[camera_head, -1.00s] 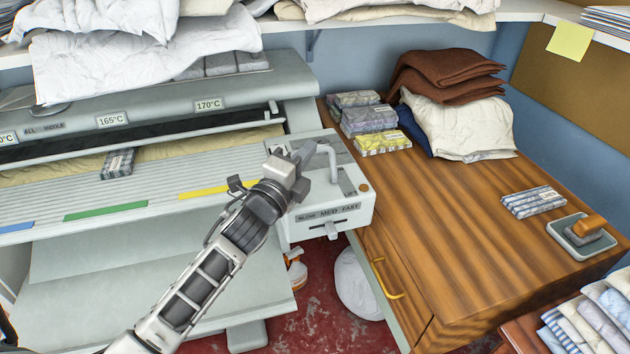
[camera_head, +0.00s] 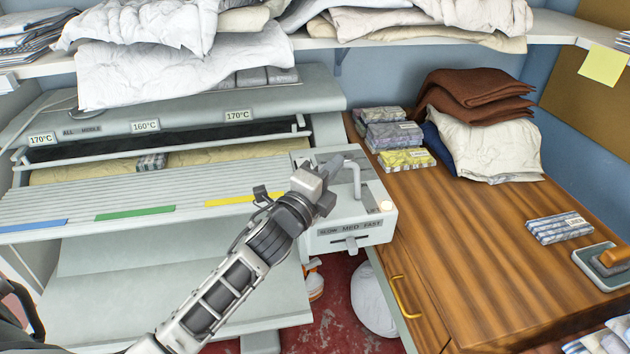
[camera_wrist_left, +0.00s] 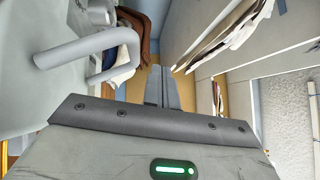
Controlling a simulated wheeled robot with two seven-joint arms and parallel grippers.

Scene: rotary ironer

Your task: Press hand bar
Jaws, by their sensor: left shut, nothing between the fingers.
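The rotary ironer (camera_head: 90,195) fills the left of the head view. A pale grey bar (camera_head: 230,139) runs across the front of its dark roller slot; I take this as the hand bar. My left gripper (camera_head: 335,165) is shut and empty, above the control box (camera_head: 345,233) at the ironer's right end. It is beside a bent grey handle (camera_head: 355,178) on that box, right of the bar's end. In the left wrist view the shut fingers (camera_wrist_left: 162,85) point away, and the bent handle (camera_wrist_left: 75,50) is to their left. I cannot tell any contact. My right gripper is out of view.
A wooden cabinet (camera_head: 470,240) stands right of the ironer, with packs (camera_head: 400,140) and folded cloths (camera_head: 490,145) on top. A shelf (camera_head: 430,43) with linen overhangs the back. A checked pack (camera_head: 151,161) lies at the roller slot. Cabinet top's middle is clear.

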